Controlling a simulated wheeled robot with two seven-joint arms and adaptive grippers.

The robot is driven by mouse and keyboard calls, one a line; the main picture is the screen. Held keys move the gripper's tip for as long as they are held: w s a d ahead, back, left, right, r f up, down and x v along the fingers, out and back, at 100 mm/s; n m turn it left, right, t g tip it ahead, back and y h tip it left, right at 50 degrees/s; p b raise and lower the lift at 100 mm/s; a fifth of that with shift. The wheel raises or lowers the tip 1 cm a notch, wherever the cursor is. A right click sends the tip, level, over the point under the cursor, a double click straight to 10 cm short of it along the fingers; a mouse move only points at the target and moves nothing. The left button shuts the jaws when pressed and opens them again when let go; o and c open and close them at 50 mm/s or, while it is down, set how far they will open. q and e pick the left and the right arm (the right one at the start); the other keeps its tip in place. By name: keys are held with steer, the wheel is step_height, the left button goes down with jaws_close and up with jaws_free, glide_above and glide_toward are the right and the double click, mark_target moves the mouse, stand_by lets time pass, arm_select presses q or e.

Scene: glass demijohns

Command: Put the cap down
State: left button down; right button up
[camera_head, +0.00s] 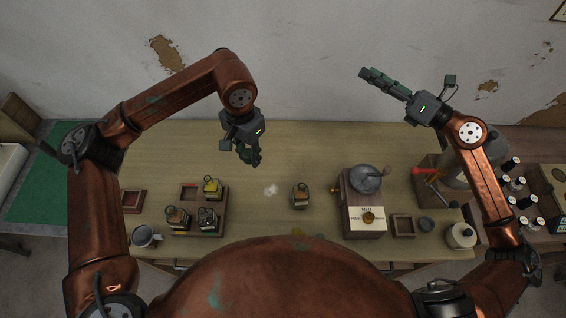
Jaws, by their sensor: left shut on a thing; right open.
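My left gripper (252,161) points down over the middle-left of the table. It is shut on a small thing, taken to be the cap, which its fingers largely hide. My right gripper (367,75) is raised high at the back right, open and empty, away from the table objects. A small glass demijohn (301,198) with a brownish top stands alone mid-table, to the right of and nearer than my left gripper. Several similar demijohns, one of them yellow-topped (212,188), stand in a wooden tray (221,233) at left.
A wooden stand with a grey bowl (366,179) and a white card (352,228) is right of centre. The back centre is clear.

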steer(key=s+a+f+n+g, duration=0.2)
steer(key=s+a+f, duration=0.15)
steer(key=a, duration=0.25)
steer(key=s+a+f+n+g, duration=0.2)
steer(key=s+a+n, duration=0.15)
steer(key=a, duration=0.35)
steer(key=n+g+h, duration=0.2)
steer(key=n, duration=0.2)
glide_toward(247, 158)
steer(key=x, duration=0.7)
steer(key=d+f+x, duration=0.1)
steer(key=x, duration=0.3)
steer(key=shift+w+a+f, duration=0.1)
steer(key=shift+w, duration=0.25)
steer(key=shift+c, duration=0.5)
steer(key=c, duration=1.1)
arm_select(q)
steer(key=c, duration=1.5)
jaws_free()
steer(key=shift+w, duration=0.1)
arm_select(e)
steer(key=shift+s, duration=0.15)
steer(key=shift+c, duration=0.2)
arm_select(q)
steer(key=shift+r, duration=0.1)
